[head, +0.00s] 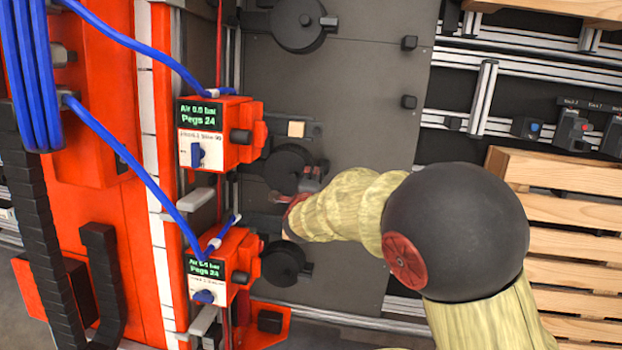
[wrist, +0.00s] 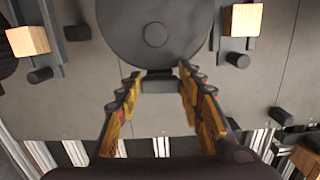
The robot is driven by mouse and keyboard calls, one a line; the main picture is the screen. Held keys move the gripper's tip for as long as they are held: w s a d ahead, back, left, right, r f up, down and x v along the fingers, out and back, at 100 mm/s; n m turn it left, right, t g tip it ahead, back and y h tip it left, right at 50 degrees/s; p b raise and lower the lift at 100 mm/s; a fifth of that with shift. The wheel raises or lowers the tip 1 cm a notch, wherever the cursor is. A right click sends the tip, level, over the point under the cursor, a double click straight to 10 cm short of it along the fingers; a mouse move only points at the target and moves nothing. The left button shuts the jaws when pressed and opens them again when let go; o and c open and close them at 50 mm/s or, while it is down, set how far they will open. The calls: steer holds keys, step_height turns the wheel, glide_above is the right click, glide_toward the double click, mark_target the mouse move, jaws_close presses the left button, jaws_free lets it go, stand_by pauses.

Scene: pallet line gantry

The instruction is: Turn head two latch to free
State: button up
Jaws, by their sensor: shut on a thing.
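Three dark round discs with short tabs lie along the grey panel; the middle one (head: 284,168) is beside my gripper (head: 308,184). In the wrist view that disc (wrist: 152,30) fills the top middle. My gripper (wrist: 159,76) is shut on the disc's dark tab (wrist: 160,84), one finger on each side. I take this disc to be the head two latch; no readable label confirms it. My arm hides part of the panel beside the disc in the head view.
Orange units with green-lettered screens, upper (head: 220,132) and lower (head: 222,266), stand left of the discs, with blue hoses. Wooden blocks (wrist: 28,40) and (wrist: 243,20) flank the disc. Another disc (head: 298,22) is above and one (head: 283,264) below. Wooden pallets (head: 570,172) are right.

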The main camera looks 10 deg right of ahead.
steer(key=shift+n, duration=0.3)
steer(key=o, duration=0.9)
steer(key=shift+a, duration=0.1)
steer(key=shift+c, duration=0.2)
steer(key=v, duration=1.2)
